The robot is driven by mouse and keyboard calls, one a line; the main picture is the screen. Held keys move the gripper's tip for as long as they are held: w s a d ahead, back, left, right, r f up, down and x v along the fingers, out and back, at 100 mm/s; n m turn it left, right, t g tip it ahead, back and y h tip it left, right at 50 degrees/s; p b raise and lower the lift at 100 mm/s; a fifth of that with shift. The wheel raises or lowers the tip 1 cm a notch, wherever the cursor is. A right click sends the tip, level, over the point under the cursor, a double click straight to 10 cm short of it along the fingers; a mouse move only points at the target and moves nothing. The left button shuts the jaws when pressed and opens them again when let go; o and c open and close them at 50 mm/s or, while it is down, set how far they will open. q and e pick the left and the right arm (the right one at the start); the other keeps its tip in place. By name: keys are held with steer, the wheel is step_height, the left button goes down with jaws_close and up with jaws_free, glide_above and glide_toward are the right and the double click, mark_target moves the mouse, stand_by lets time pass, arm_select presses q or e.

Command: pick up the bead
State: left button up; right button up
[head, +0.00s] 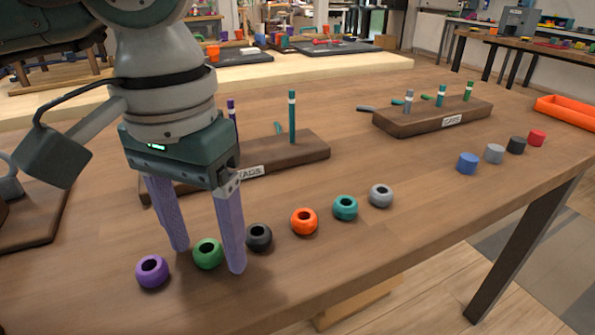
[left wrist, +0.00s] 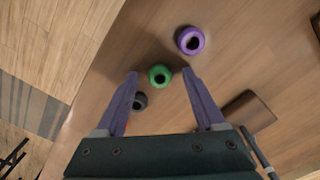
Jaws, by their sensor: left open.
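My left gripper (head: 209,258) is open, its two purple fingers pointing down at the row of beads. The green bead (head: 208,254) lies on the table between the fingertips, and neither finger visibly grips it. In the left wrist view the green bead (left wrist: 159,76) also shows between the spread fingertips (left wrist: 160,73). The purple bead (head: 152,271) lies to the left, outside the fingers. The black bead (head: 259,237) is just right of the right finger. Orange (head: 304,221), teal (head: 345,207) and grey (head: 381,195) beads follow to the right. My right gripper is not in view.
A dark wooden peg board (head: 312,149) with upright pegs stands behind the beads. Another peg board (head: 432,118) is further right. Several small cylinders, one blue (head: 467,163), and an orange tray (head: 568,111) are at the right. The table's front edge is close to the beads.

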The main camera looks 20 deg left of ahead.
arm_select(q)
steer(key=shift+c, duration=0.3)
jaws_close()
steer(key=shift+r, duration=0.1)
step_height(320, 180, up, 20)
steer(key=p, duration=0.3)
steer(key=shift+p, duration=0.3)
